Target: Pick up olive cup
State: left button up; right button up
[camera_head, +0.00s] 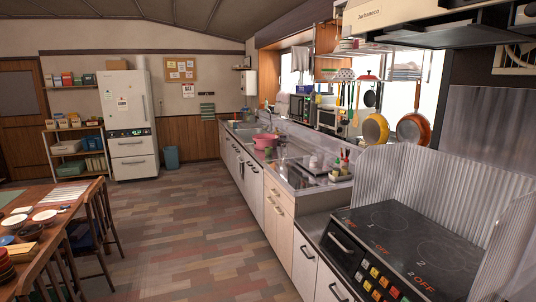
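I cannot make out an olive cup in the head view; things on the far counter are too small to tell apart. The kitchen counter (283,181) runs along the right side toward the sink (240,124). A pink tub (265,141) stands on it near the sink. Several small bottles and jars (338,168) stand at its near end. The dining table (68,189) at the left holds white bowls (44,216) and other dishes. Neither of my grippers shows in this view.
A stove (405,236) with a corrugated metal guard (441,185) fills the near right. Chairs (103,214) stand along the table's right side. A white fridge (131,122) and a blue bin (171,158) are at the back. The floor (190,220) between table and counter is clear.

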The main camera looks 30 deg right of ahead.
aim_at(268, 150)
jog(key=z, duration=0.15)
jog(key=i, duration=5.6)
jog(key=z, duration=1.1)
